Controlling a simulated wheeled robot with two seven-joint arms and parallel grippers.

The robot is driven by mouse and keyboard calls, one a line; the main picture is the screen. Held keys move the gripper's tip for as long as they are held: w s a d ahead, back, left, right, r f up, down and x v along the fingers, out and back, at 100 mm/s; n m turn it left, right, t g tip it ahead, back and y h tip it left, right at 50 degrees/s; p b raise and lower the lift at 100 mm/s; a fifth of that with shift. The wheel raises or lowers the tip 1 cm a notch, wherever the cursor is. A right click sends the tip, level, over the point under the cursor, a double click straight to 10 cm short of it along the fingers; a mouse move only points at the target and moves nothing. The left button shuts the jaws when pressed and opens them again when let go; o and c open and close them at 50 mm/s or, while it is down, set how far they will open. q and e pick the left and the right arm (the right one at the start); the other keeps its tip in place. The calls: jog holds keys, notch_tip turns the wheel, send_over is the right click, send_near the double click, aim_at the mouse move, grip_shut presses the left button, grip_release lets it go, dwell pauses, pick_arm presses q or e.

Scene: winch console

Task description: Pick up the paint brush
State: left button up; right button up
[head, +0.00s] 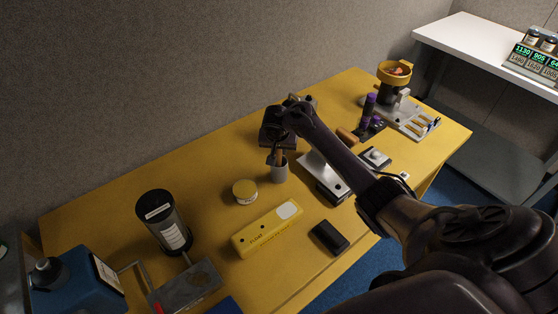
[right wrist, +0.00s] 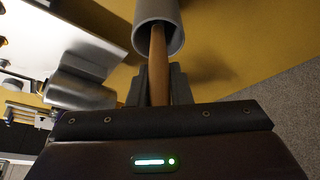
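The paint brush stands handle-up in a grey cup (head: 279,172) near the middle of the yellow table. Its wooden handle (right wrist: 158,65) runs out of the cup (right wrist: 158,22) in the right wrist view. The bristles are hidden inside the cup. My right gripper (head: 278,150) is above the cup, pointing down. In the right wrist view its two dark fingers (right wrist: 159,90) lie close on both sides of the handle and look shut on it. My left gripper is not in view.
A dark canister (head: 164,222) stands left.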

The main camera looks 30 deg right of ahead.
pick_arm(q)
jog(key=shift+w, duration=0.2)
pick_arm(e)
grip_shut()
jog(key=shift+r, duration=0.55)
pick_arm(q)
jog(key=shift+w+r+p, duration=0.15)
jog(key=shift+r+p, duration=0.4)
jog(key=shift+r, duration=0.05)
pick_arm(e)
notch_tip(320, 180, up, 19)
dwell(1.1)
